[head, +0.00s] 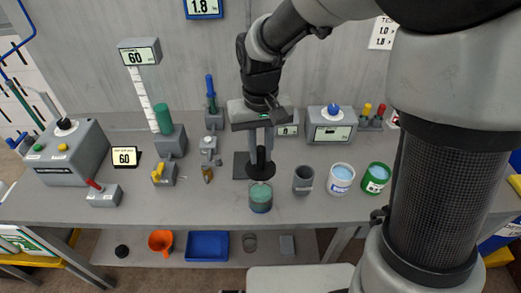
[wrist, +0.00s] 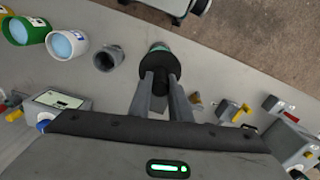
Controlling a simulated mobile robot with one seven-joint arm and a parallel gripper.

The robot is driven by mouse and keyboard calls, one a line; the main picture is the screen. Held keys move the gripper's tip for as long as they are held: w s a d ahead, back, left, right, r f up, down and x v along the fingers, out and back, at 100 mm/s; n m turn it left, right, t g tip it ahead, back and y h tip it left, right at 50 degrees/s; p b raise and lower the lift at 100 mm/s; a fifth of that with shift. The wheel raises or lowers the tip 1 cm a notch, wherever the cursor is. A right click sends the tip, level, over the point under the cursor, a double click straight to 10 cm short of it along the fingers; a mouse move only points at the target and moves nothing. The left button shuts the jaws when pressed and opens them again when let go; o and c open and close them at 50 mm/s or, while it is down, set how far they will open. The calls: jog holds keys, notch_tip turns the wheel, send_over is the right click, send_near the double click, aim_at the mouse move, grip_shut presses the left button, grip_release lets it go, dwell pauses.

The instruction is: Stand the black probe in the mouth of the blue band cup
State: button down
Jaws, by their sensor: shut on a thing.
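My gripper (head: 260,147) is shut on the black probe (head: 261,169), which hangs upright with its wide dark disc low. In the wrist view the probe (wrist: 159,84) sits between the two grey fingers (wrist: 160,92). Directly beneath or just in front of it stands a teal-topped cup with a darker blue-grey wall (head: 261,203); the wrist view shows only part of it (wrist: 158,46). Whether the probe touches this cup I cannot tell. A white cup with a blue marking (head: 341,187) stands to the right. Which cup is the blue band cup is not certain.
A grey empty cup (head: 303,181) and a green cup (head: 376,180) stand to the right on the grey table. Left are a holder with a green cylinder (head: 163,120), a red-lever box (head: 103,196) and a control box (head: 66,152). The table's front edge is close.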

aim_at(261, 172)
jog(key=shift+f+b, duration=1.95)
jog(key=shift+f, duration=0.9)
jog(key=shift+f+b, duration=0.65)
jog(key=shift+f, duration=0.25)
jog(key=shift+f, duration=0.15)
jog(key=c, duration=1.6)
grip_release()
jog(key=shift+o, duration=0.2)
